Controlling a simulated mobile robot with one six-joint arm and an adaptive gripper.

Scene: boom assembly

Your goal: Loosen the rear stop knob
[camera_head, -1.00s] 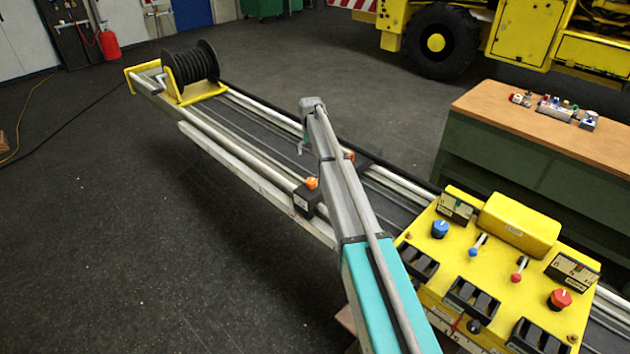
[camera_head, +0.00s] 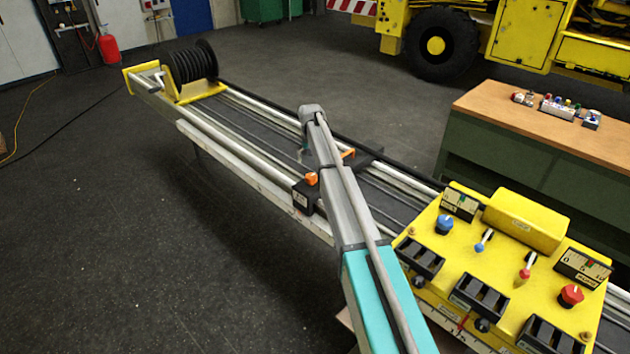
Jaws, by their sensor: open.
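The feed beam (camera_head: 250,122) runs from the upper left to the lower right. A black stop block (camera_head: 305,197) with an orange knob (camera_head: 312,179) sits on its near rail. A second orange part (camera_head: 348,153) shows on the far rail, partly behind my arm. I cannot tell which of the two is the rear stop knob. My arm reaches up across the beam and its upper end is between the two. I see no contact with either knob.
A yellow control panel (camera_head: 440,262) with knobs and levers is at the lower right. A hose reel (camera_head: 190,63) stands at the beam's far end. A workbench (camera_head: 510,105) and a yellow vehicle (camera_head: 520,40) are behind.

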